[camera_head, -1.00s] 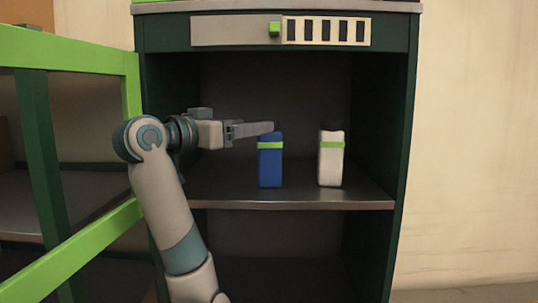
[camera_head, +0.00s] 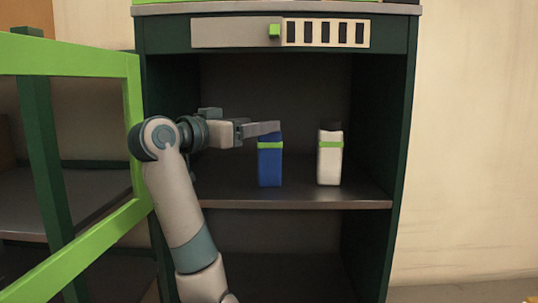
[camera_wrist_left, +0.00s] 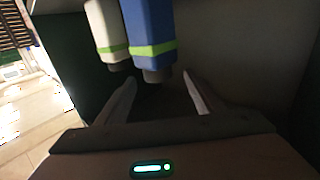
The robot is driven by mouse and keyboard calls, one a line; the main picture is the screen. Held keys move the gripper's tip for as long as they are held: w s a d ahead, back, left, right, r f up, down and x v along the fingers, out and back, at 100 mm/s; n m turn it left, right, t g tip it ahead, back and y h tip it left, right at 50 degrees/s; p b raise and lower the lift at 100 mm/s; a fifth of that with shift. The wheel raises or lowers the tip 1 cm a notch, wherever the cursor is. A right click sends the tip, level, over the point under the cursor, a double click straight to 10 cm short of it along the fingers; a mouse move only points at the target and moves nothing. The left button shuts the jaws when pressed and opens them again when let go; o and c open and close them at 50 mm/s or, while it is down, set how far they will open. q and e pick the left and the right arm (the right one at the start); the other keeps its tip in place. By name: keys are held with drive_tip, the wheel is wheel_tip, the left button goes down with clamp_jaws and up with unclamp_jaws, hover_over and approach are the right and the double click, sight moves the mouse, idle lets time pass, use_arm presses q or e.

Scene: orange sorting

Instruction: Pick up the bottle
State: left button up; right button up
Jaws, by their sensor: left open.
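A blue bottle (camera_head: 270,167) with a light green band and a dark cap stands upright on the cabinet shelf. A white bottle (camera_head: 330,164) with a green band and dark cap stands upright to its right. My left gripper (camera_head: 278,127) comes in from the left at the height of the blue bottle's cap, its fingers partly covering it. In the left wrist view, the open fingers (camera_wrist_left: 159,79) point at the blue bottle (camera_wrist_left: 148,25), its cap lined up between the tips. The white bottle (camera_wrist_left: 106,28) is left of them there. Contact cannot be told. My right gripper is not in view.
The dark green cabinet (camera_head: 396,150) has side walls close around the shelf (camera_head: 300,202). An open door with a light green frame (camera_head: 132,100) stands at the left, near my arm. The shelf is bare between the bottles and the right wall.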

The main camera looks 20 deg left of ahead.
use_arm(q)
drive_tip(key=shift+d+r+p+x, duration=0.1)
drive_tip(key=shift+r+p+x, duration=0.05)
drive_tip(key=shift+p+x, duration=0.7)
drive_tip(key=shift+d+r+p+x, duration=0.1)
drive_tip(key=shift+r+p+x, duration=0.05)
drive_tip(key=shift+p+x, duration=0.7)
drive_tip(key=shift+w+d+f+p, duration=0.1)
drive_tip(key=shift+w+d+p, duration=0.1)
drive_tip(key=shift+w+p, duration=0.35)
drive_tip(key=shift+w+f, duration=0.15)
drive_tip(key=shift+w, duration=0.05)
clamp_jaws()
drive_tip(key=shift+r, duration=0.2)
